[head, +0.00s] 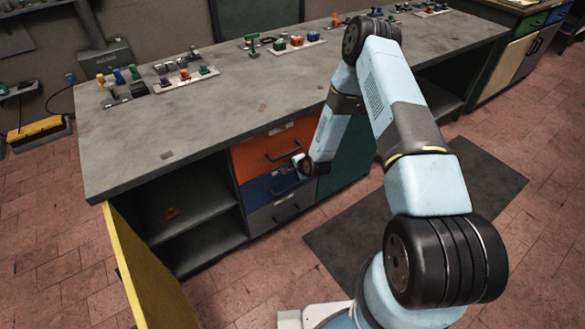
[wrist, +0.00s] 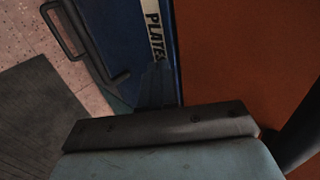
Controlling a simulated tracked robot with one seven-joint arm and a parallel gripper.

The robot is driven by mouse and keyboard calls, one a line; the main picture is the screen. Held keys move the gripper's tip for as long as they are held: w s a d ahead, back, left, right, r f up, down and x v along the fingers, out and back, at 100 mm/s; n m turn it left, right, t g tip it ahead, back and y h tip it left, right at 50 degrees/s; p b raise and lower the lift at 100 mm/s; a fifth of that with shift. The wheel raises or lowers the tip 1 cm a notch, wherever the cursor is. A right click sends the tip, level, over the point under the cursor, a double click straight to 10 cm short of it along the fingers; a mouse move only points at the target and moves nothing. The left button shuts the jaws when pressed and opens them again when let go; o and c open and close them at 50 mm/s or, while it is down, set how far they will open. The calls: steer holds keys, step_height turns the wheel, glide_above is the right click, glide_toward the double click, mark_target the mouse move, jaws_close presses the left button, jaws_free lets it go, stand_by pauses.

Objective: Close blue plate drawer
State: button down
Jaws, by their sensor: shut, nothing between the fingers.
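The blue drawer (head: 262,190) is in the front of the workbench, between an orange drawer (head: 258,155) above and a grey drawer (head: 270,217) below. It looks close to flush; I cannot tell whether a small gap remains. In the wrist view, the blue front (wrist: 120,30) has a white PLATES label (wrist: 154,25) and a dark handle (wrist: 65,28). My gripper (head: 298,160) is at the drawer fronts, near the blue drawer's upper right part. In the wrist view, my gripper's shut fingers (wrist: 158,82) are before the blue front beside the label; contact is unclear.
Trays with coloured parts (head: 185,78) stand on the workbench top (head: 225,100). An open shelf bay (head: 185,205) is left of the drawers, with a yellow door (head: 145,265) swung out. A dark mat (head: 430,205) lies on the tiled floor.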

steer(key=s+d+f+v, duration=0.1)
steer(key=f+v, duration=0.1)
steer(key=v, duration=1)
steer(key=shift+s+d+r, duration=0.15)
steer(key=shift+s+r, duration=0.1)
steer(key=shift+s, duration=0.15)
steer(key=w+d+r+n+g+h, duration=0.1)
steer(key=d+r+n+h, duration=0.2)
steer(key=r, duration=1)
steer(key=w+d+r+n, duration=0.1)
steer(key=d+r+n, duration=0.25)
steer(key=r, duration=0.95)
steer(key=s+d+r+n+h, duration=0.15)
steer(key=s+r, duration=0.25)
steer(key=r, duration=0.4)
steer(key=s+d+r+n, duration=0.1)
steer(key=s+d+r, duration=0.1)
steer(key=s+r, duration=0.5)
steer(key=s+r+n, duration=0.1)
steer(key=s+r, duration=0.7)
steer(key=s, duration=0.3)
steer(key=s+d+r+n+g, duration=0.1)
steer(key=s+r, duration=0.6)
steer(key=s, duration=0.4)
steer(key=shift+r+n+g, duration=0.3)
steer(key=shift+r+n, duration=0.05)
steer(key=shift+n, duration=0.05)
steer(key=shift+d, duration=0.15)
